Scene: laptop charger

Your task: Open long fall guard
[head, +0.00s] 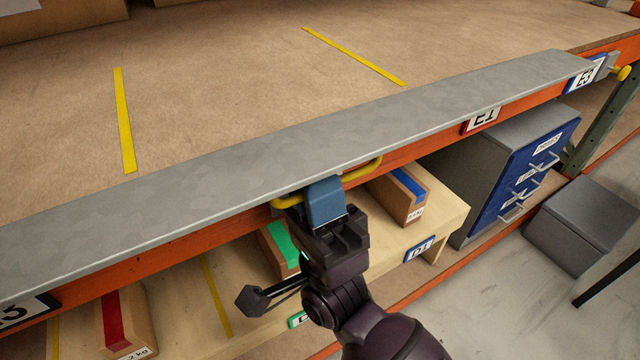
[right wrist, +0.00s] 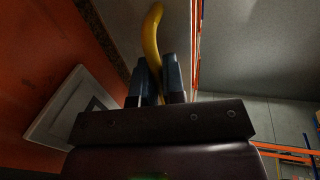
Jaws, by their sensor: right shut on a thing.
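The long fall guard (head: 420,112) is a grey metal strip that lies along the front edge of the wide shelf, above an orange beam. A yellow handle (head: 364,171) sticks out from its front side near the middle. My right gripper (head: 324,202) is shut on this handle, and its blue-grey fingers hide part of the bar. In the right wrist view the yellow handle (right wrist: 152,38) runs between the two fingers (right wrist: 158,80). A yellow knob (head: 622,73) shows at the guard's far right end. My left gripper is not in view.
The brown shelf board (head: 230,90) behind the guard is mostly bare, with yellow tape strips. Below are boxes with a red (head: 120,318), a green (head: 283,243) and a blue band (head: 405,190), a blue-fronted drawer cabinet (head: 515,180) and a grey box (head: 585,225).

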